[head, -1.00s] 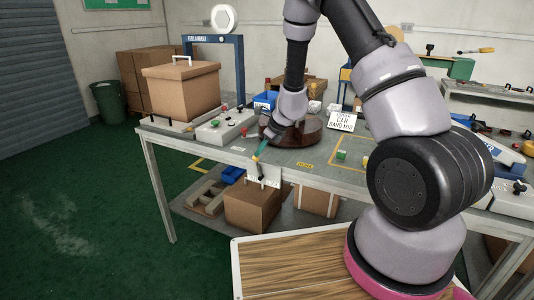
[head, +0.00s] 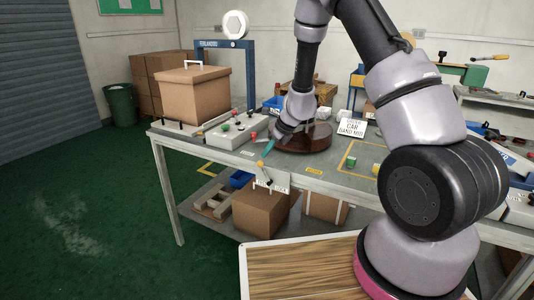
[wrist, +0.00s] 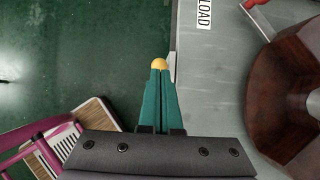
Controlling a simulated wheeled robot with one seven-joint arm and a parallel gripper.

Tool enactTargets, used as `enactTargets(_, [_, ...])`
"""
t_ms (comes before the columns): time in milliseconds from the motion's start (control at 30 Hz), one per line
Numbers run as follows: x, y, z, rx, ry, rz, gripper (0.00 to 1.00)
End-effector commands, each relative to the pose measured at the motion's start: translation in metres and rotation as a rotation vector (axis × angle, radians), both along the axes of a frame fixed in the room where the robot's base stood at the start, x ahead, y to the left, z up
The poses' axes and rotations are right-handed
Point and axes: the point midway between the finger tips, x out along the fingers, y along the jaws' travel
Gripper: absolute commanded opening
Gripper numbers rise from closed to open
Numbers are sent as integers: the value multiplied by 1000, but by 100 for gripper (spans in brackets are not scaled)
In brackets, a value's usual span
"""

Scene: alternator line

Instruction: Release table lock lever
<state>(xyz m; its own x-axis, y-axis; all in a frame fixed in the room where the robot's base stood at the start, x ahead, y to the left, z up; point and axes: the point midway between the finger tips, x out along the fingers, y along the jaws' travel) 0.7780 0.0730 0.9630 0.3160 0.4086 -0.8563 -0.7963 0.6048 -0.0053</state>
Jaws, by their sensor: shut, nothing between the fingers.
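The lever (head: 264,173) has a yellow ball knob (head: 260,164) and a dark stem. It stands tilted in front of a white plate (head: 276,181) on the table's front edge. My gripper (head: 265,152) has slim teal fingers and is shut and empty, with its tips just above the knob. In the wrist view the knob (wrist: 159,63) shows right at the tips of the shut fingers (wrist: 158,75); I cannot tell whether they touch. The lever's stem is hidden there.
A dark brown round wooden piece (head: 305,140) sits on the grey table (head: 228,158) behind my gripper. A control box (head: 225,137) with buttons and a cardboard box (head: 193,92) stand to the left. More cardboard boxes (head: 258,212) lie below. Floor at left is clear.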

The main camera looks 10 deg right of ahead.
Motion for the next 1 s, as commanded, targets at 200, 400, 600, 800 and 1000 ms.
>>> enactTargets(200, [-2,-5,5,1,0,-2,0])
enactTargets(400, [-14,-32,33,0,-3,-4,0])
enactTargets(600, [-12,-25,81,0,-6,4,0])
enactTargets(800, [-11,-23,115,1,-3,3,0])
enactTargets(1000, [-11,-22,129,0,0,1,0])
